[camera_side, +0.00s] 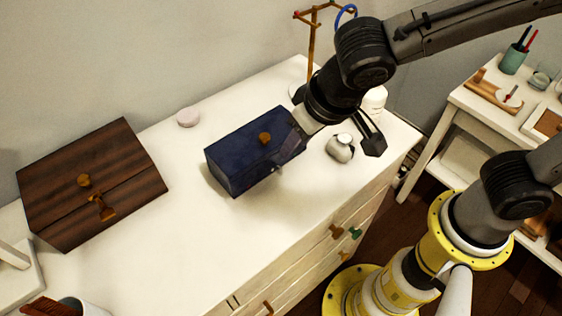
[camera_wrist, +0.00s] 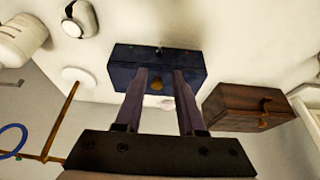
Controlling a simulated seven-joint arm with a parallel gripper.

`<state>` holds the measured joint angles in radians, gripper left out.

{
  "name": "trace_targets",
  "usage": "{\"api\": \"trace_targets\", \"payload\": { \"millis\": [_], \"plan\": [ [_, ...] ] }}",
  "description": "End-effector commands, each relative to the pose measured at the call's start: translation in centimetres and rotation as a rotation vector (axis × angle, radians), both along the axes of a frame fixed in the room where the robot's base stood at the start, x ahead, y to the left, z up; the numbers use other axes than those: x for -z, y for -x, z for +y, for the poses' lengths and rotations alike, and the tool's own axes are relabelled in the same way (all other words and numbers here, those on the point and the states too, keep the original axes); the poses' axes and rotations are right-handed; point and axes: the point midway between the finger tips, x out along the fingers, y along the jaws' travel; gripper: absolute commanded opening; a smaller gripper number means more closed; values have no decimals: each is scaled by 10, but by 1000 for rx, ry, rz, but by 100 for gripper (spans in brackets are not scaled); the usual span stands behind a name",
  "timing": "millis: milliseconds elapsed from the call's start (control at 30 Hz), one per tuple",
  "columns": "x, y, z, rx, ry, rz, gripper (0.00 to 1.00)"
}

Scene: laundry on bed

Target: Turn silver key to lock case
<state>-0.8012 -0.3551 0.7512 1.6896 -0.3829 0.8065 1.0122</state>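The blue case (camera_side: 238,166) sits closed on the white dresser top, with an orange-brown knob (camera_side: 265,138) on its lid. In the wrist view the case (camera_wrist: 125,62) lies beyond my fingers, with its knob (camera_wrist: 157,86) showing between them. A small pale piece, perhaps the silver key (camera_side: 279,169), shows at the front of the case; it is too small to make out clearly. My gripper (camera_wrist: 160,71) is open and empty, its fingers apart. In the side view it hangs by the right end of the case; whether it touches cannot be told.
A brown wooden case (camera_side: 95,180) with a knob and clasp stands at the left. A small white-and-grey pot (camera_side: 340,148) is close to the right of the blue case. A wooden stand (camera_side: 311,45) and a pale round item (camera_side: 188,117) are behind. The dresser's front middle is clear.

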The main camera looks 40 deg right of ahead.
Motion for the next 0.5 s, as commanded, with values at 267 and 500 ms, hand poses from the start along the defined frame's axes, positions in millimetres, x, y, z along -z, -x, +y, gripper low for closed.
{"api": "trace_targets", "payload": {
  "millis": [267,500],
  "plan": [
    [52,-21,-1,4,4,5,39],
    [89,-37,-1,3,2,3,39]
  ]
}}
